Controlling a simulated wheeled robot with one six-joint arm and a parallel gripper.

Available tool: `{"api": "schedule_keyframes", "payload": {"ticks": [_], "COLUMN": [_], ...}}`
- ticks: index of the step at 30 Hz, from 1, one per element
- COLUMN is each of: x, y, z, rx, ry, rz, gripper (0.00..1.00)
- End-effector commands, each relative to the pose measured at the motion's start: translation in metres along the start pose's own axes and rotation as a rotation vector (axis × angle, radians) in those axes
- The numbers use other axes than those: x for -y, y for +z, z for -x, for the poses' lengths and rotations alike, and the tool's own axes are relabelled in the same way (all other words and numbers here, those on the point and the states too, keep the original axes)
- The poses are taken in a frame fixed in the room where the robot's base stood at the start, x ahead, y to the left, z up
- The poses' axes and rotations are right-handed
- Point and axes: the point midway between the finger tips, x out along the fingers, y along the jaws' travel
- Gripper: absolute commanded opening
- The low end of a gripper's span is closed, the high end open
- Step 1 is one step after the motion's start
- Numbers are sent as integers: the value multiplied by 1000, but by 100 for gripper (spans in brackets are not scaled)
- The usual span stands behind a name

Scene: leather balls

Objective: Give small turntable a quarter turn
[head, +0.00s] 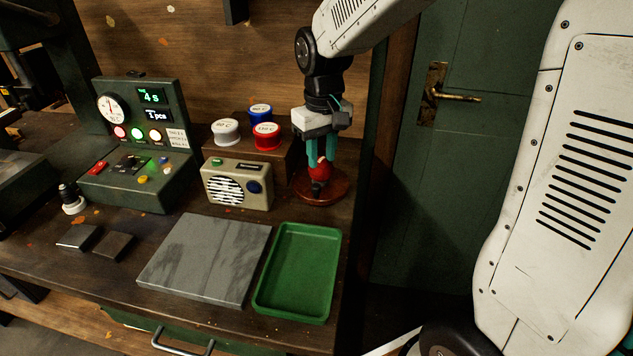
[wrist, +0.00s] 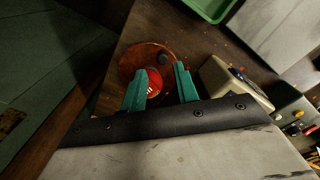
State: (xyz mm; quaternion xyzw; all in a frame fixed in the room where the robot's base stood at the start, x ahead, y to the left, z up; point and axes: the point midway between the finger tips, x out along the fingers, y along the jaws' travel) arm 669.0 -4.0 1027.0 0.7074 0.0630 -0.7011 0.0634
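The small turntable is a round reddish-brown disc (head: 337,190) at the back right of the bench; it also shows in the wrist view (wrist: 130,64). A red ball (head: 319,172) is at the disc, also seen in the wrist view (wrist: 153,84). A small dark knob (head: 317,188) stands near the disc's front edge, apart from the ball in the wrist view (wrist: 164,58). My gripper (head: 321,162) points down over the turntable, its teal fingers apart. The fingertips (wrist: 158,78) are close to the ball, one on each side; I cannot tell whether they touch it.
A beige radio-like box (head: 237,186) stands just left of the turntable. Behind it, a wooden block carries white, blue and red lidded pots (head: 267,136). A green tray (head: 297,272) and a grey slab (head: 205,260) lie in front. A control console (head: 140,150) stands left.

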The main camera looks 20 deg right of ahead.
Motion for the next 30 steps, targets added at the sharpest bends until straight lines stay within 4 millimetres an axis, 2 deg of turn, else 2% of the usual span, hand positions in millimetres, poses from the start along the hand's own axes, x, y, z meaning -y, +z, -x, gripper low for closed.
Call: {"api": "schedule_keyframes", "payload": {"ticks": [1, 6, 11, 21, 30], "x": [0, 0, 0, 0, 0], "y": [-8, -22, -22, -22, -22], "z": [-8, -20, -38, -88, -98], "rx": [5, 10, 13, 12, 9], "ry": [-1, -2, -2, -2, -1], "rz": [6, 17, 18, 17, 17], "gripper": [30, 30, 30, 30, 30]}}
